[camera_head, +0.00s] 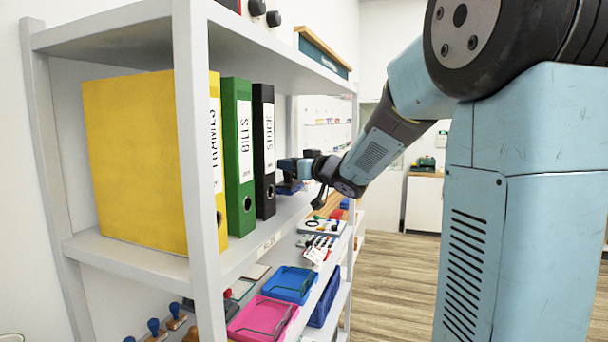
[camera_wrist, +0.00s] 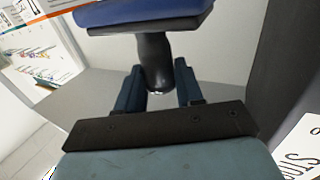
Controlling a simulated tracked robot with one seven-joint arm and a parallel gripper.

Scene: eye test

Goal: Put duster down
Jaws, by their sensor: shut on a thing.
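The duster has a blue body (camera_wrist: 140,12) with a grey layer under it and a dark round handle (camera_wrist: 155,65). In the wrist view my gripper (camera_wrist: 158,78) has its two blue fingers on either side of this handle, shut on it. In the head view my gripper (camera_head: 300,168) reaches over the upper shelf board, just right of the black binder. The duster (camera_head: 289,187) shows there small and partly hidden, low at the board. I cannot tell whether it touches the board.
Yellow (camera_head: 140,160), green (camera_head: 238,155) and black (camera_head: 264,150) binders stand left of my gripper on the white shelf (camera_head: 250,258). Lower down are a blue tray (camera_head: 290,283), a pink tray (camera_head: 262,320) and several stamps. A rack upright (camera_head: 195,150) stands in front.

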